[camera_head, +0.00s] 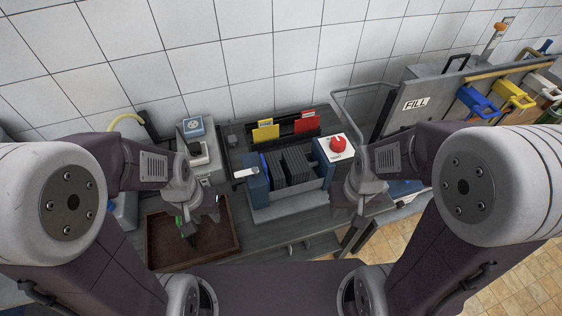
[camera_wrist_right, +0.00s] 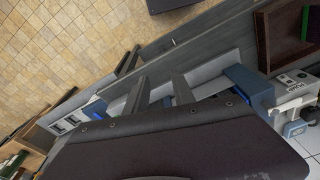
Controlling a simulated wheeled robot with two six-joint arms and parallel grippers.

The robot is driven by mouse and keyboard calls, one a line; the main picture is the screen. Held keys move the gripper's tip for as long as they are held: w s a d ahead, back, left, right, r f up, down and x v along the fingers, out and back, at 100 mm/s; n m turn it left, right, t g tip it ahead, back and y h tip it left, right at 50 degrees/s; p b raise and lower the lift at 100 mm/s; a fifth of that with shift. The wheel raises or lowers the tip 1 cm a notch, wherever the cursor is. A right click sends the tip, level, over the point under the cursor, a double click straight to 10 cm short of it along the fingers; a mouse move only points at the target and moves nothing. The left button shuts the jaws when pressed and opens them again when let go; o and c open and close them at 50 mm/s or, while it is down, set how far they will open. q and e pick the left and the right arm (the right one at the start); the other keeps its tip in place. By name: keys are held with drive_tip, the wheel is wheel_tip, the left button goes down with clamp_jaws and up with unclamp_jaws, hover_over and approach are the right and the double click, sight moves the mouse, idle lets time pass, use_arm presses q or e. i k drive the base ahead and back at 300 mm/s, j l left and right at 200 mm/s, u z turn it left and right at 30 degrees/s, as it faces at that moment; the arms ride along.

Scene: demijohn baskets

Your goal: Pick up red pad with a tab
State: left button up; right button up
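A red pad with an upright tab (camera_head: 306,122) stands in a dark rack behind the block of dark slots in the head view. A yellow pad (camera_head: 265,131) stands to its left. My right gripper (camera_head: 366,207) is right of and in front of the slotted block. In the right wrist view, its two grey fingers (camera_wrist_right: 158,92) are spread with nothing between them. Both grippers are well away from the red pad.
A blue-sided holder with dark slots (camera_head: 290,168) lies in front of the pads. A red knob on a white plate (camera_head: 338,146) is right of it. A brown tray (camera_head: 168,262) is at left. A grey machine (camera_head: 198,150) stands behind the tray. A FILL panel (camera_head: 415,103) rises at right.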

sight(308, 122)
drive_tip(key=l+u, duration=0.3)
drive_tip(key=u, duration=0.2)
drive_tip(key=i+l+u, duration=0.1)
drive_tip(key=l+u, duration=0.2)
drive_tip(key=u, duration=0.15)
